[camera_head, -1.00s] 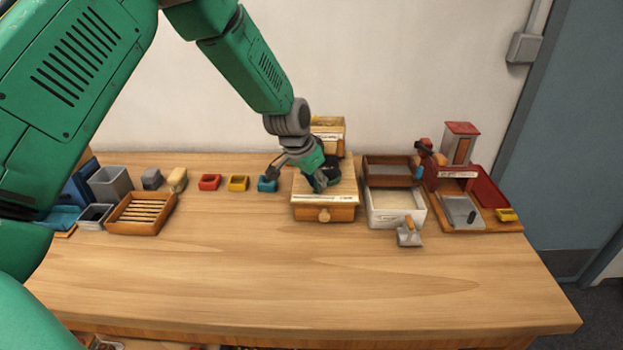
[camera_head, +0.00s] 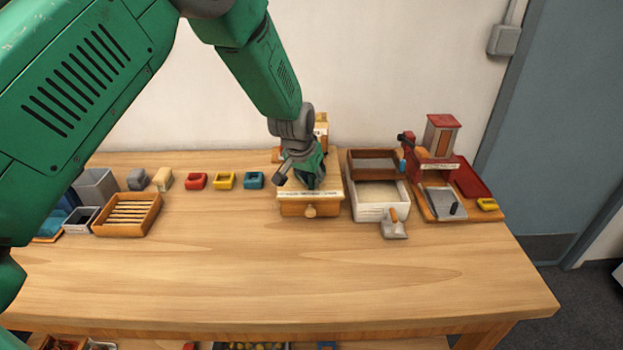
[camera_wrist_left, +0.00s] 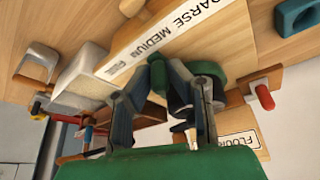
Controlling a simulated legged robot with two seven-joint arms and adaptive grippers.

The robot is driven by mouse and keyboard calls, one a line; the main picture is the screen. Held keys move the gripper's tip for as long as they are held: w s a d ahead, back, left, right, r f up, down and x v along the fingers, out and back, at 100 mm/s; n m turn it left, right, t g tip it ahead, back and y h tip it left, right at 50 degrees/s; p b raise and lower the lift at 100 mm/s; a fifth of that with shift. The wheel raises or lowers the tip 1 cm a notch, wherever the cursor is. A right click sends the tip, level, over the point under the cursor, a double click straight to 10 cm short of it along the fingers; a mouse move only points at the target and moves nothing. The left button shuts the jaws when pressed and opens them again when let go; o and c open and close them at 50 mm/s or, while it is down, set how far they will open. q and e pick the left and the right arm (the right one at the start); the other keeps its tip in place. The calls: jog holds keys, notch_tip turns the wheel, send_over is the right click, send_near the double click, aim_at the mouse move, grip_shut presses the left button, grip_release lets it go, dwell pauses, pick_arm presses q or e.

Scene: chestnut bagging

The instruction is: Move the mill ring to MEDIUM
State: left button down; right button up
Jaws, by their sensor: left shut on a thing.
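The mill (camera_head: 292,208) is a wooden box with a round front knob, standing near the back middle of the table. The wrist view shows its white strip (camera_wrist_left: 150,40) with COARSE, MEDIUM and FINE printed on it. My left gripper (camera_head: 312,183) is over the mill's top. In the wrist view, the left gripper (camera_wrist_left: 182,82) is shut on the green mill ring (camera_wrist_left: 209,70), just beside the strip. The fingers cover part of the ring, and I cannot tell which word it points to. My right gripper is not in view.
A white tray (camera_head: 380,212) and a brown tray (camera_head: 375,155) stand right of the mill, with a scoop (camera_head: 394,227) in front. Red, yellow and blue blocks (camera_head: 254,180) lie to the left. A slatted tray (camera_head: 128,229) is farther left. The table's front is clear.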

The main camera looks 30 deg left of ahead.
pick_arm(q)
jog(key=c, duration=1.5)
grip_release()
jog(key=shift+w+a+r, duration=0.15)
jog(key=shift+w+r, duration=0.2)
jog(key=shift+r, duration=0.05)
jog(key=shift+c, duration=0.2)
jog(key=shift+s+f, duration=0.15)
jog(key=v, duration=1.2)
jog(key=shift+f, duration=0.1)
